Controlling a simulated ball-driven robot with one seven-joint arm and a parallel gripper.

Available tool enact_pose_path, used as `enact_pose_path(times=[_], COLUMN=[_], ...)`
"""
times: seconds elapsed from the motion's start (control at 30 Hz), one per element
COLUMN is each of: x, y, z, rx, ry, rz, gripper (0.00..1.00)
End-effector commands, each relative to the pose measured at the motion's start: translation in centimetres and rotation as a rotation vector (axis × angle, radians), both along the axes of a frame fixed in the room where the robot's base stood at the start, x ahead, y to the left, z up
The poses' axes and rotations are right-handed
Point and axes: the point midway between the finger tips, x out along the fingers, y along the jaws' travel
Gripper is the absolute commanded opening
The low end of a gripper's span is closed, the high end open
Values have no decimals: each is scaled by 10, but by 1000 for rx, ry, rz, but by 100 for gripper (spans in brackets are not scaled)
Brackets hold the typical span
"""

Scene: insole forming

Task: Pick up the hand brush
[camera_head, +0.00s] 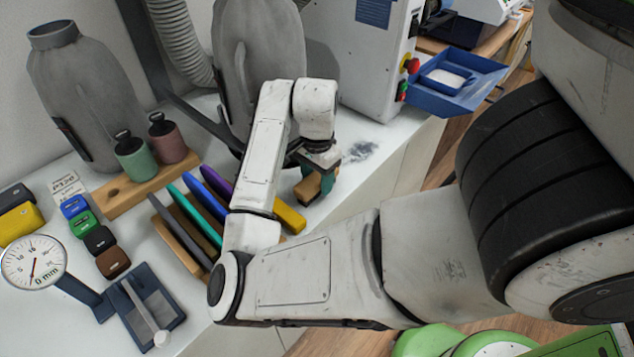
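My gripper (318,163) points down over the white bench, beyond the bend of my arm. Directly below it is a small tan, wood-coloured block (307,190) with a teal part at its right, which looks like the hand brush. The gripper overlaps or touches its top. The fingers are small and mostly hidden by the wrist and the block, so I cannot tell whether they are closed on it. I also cannot tell whether the block rests on the bench or is lifted.
A rack of coloured insoles (203,208) and a yellow piece (289,216) lie left of the gripper. Grey bulky forms (258,60) and a white machine (370,60) stand behind.

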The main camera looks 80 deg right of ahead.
Motion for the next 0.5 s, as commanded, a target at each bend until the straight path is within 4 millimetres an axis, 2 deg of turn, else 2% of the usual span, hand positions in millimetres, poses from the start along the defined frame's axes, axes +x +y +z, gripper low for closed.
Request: enact_pose_path(times=[0.07, 0.33, 0.5], x=[0, 0, 0], y=[0, 0, 0], z=[0, 0, 0], rx=[0, 0, 0], ry=[0, 0, 0], rz=[0, 0, 0], gripper=[44, 18, 16])
